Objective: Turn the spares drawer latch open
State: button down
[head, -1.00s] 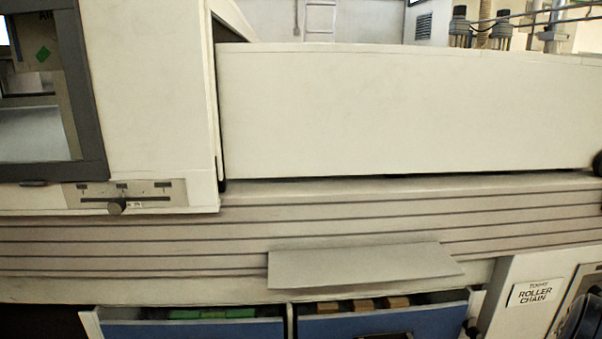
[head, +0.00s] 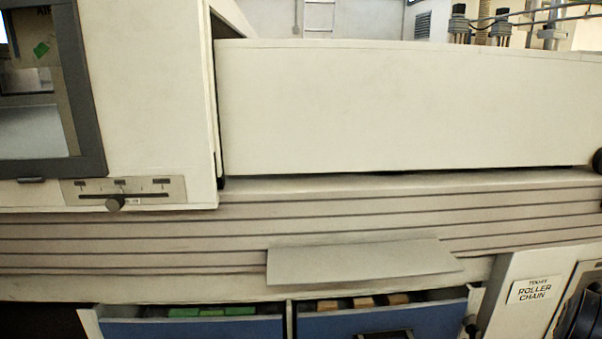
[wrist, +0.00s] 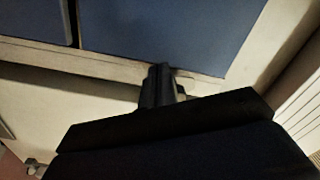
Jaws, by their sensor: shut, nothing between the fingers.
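Two blue-fronted drawers show at the bottom of the head view. The left drawer (head: 195,328) holds green blocks and the right drawer (head: 375,322) holds brown blocks. A small dark knob (head: 471,328) sits on the pale frame just right of the right drawer; I cannot tell whether it is the spares drawer latch. In the wrist view my gripper (wrist: 161,70) is shut and empty, its tips at the pale edge below a blue panel (wrist: 165,32). A small knob-like part (wrist: 33,168) shows at the lower left there. My gripper is not in the head view.
A grey sloping plate (head: 360,262) juts out above the drawers. A pale cabinet labelled roller chain (head: 532,291) stands at the right. A slider panel (head: 125,191) is at the left, below a dark-framed window (head: 95,100).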

jog(key=s, duration=0.6)
jog(key=shift+d, duration=0.2)
